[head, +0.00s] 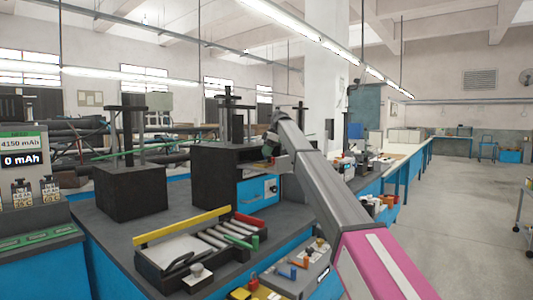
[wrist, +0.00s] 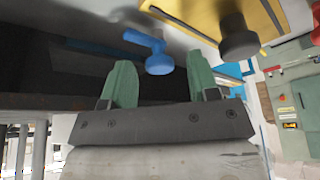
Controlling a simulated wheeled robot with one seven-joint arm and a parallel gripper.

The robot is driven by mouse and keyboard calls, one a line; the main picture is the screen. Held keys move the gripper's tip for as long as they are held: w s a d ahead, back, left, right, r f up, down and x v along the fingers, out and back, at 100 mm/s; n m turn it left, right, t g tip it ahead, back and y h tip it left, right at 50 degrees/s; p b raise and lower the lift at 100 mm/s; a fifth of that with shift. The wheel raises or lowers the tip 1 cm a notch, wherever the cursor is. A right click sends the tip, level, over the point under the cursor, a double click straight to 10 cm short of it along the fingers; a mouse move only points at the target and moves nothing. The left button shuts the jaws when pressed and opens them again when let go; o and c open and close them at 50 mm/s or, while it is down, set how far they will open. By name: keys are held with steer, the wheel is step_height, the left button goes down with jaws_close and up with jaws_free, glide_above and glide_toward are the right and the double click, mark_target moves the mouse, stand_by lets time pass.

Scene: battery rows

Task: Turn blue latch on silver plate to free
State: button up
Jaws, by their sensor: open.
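The blue latch (wrist: 152,52) shows in the wrist view as a round blue knob with an arm reaching up and left. It sits on a silver-grey plate (wrist: 95,18), seen at a slant. My gripper (wrist: 162,82) has two green fingers, spread apart and empty. The latch lies just beyond the gap between the fingertips; I see no clear contact. In the head view my gripper (head: 267,163) is small, at the dark box with the blue front, and partly hidden by my arm. I cannot clearly make out this latch there.
A yellow plate with a dark round knob (wrist: 238,38) is close to the latch's right. In the head view, a grey unit with blue and orange levers (head: 287,280) and a black tray (head: 160,272) stand on the bench. A dark block (head: 130,192) stands to the left.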

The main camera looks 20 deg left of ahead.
steer(key=v, duration=1)
steer(key=shift+r, duration=0.4)
steer(key=shift+d, duration=0.1)
